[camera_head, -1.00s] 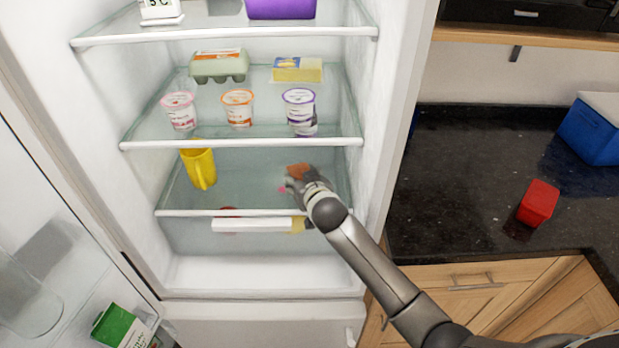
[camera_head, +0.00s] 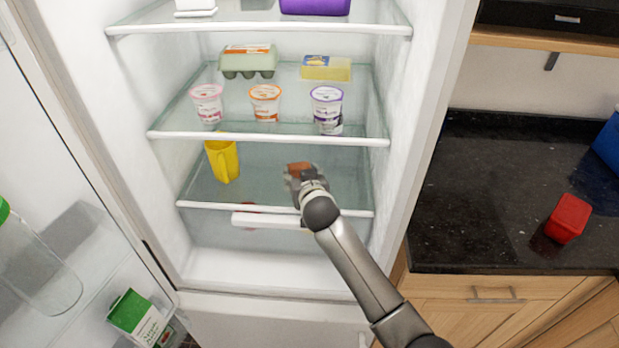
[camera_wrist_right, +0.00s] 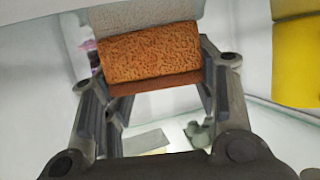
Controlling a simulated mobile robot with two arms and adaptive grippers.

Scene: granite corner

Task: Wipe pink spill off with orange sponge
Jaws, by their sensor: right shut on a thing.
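The orange sponge (camera_head: 299,167) is in my right gripper (camera_head: 304,180), over the lower glass shelf (camera_head: 262,178) of the open fridge. In the right wrist view the sponge (camera_wrist_right: 150,53) sits between the two fingers, its rough orange face showing, with a pale part above it. I cannot tell whether the sponge touches the shelf. My left gripper is not in view.
Several yogurt cups, an egg carton (camera_head: 248,60) and a yellow pack (camera_head: 326,68) stand on the shelf above. Fridge walls bound both sides. A red container (camera_head: 567,218) is on the dark counter.

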